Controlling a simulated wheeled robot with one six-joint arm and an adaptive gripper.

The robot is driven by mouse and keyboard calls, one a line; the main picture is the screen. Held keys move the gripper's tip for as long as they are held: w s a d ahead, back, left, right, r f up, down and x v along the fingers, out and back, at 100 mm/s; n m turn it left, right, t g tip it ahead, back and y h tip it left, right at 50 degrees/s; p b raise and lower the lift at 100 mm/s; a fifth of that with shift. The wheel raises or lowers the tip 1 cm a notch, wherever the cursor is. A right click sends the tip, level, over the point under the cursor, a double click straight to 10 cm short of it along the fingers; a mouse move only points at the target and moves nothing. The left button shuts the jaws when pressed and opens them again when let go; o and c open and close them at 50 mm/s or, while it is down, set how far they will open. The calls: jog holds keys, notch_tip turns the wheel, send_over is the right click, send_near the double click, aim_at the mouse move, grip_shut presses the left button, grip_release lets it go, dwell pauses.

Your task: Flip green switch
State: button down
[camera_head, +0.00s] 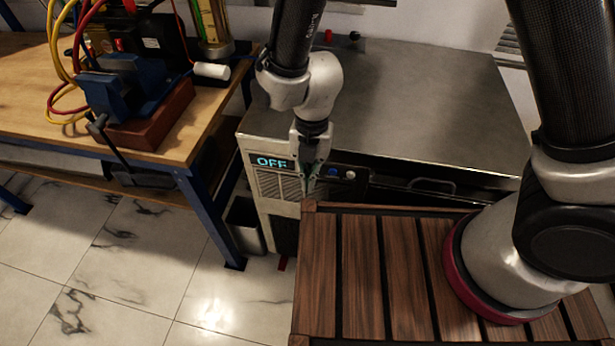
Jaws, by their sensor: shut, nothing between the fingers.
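A metal cabinet (420,90) has a front panel with a lit display (272,162) reading "OFF". A blue button or knob (333,171) and a whitish one (350,175) sit on the panel to the right of the display. I cannot make out a green switch; it may be hidden behind my gripper. My gripper (308,186) points down in front of the panel, between the display and the blue knob. Its fingers are shut with nothing held. I cannot tell whether they touch the panel.
A slatted wooden platform (358,270) lies just below my gripper, with my arm's base on it. At left, a workbench (30,125) carries a blue vise (125,85) and cables. A bin (245,226) stands beside the cabinet. The tiled floor at lower left is clear.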

jog(key=shift+w+r, duration=0.15)
jog(key=shift+w, duration=0.45)
